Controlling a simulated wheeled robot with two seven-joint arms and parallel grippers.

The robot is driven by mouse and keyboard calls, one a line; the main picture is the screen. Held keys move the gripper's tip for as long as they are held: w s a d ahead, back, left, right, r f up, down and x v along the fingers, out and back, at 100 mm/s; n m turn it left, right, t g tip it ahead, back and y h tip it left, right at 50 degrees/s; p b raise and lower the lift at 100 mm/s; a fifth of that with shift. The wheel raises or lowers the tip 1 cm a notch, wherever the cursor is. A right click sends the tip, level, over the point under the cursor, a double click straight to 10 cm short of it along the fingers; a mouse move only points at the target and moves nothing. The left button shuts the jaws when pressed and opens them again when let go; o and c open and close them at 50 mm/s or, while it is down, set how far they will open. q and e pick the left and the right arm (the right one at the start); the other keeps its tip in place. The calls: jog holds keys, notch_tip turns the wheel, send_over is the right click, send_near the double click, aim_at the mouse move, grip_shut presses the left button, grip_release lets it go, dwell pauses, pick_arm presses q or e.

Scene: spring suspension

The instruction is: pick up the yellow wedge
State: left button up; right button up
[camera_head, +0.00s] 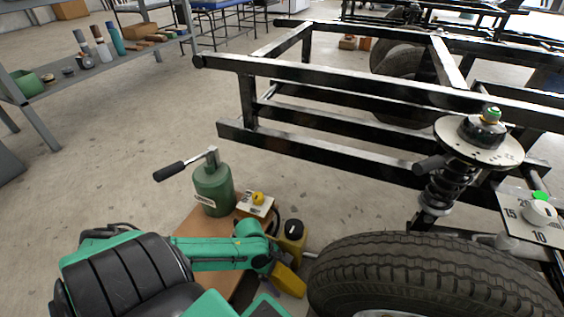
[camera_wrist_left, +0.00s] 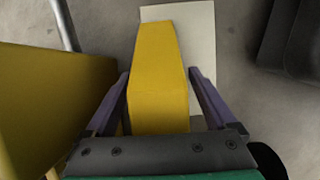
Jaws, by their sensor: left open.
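The yellow wedge (camera_head: 289,281) is beside the tyre at the bottom middle of the head view, partly hidden by my left arm. In the left wrist view the wedge (camera_wrist_left: 158,75) points away from me over a pale, flat sheet (camera_wrist_left: 203,35). My left gripper (camera_head: 270,283) is open. Its two purple fingers lie on either side of the wedge in the wrist view (camera_wrist_left: 159,74), with narrow gaps. Whether either finger touches it I cannot tell. My right gripper is not in view.
A yellow container with a black cap (camera_head: 292,243) stands just beyond the wedge and fills the wrist view's left side (camera_wrist_left: 45,100). The tyre (camera_head: 430,275) is close on the right. A green jack (camera_head: 213,187) stands behind my arm. The black frame (camera_head: 350,75) lies beyond.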

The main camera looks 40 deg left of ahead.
pick_arm(q)
grip_shut()
jog(key=shift+r, duration=0.1)
jog(key=shift+r, duration=0.1)
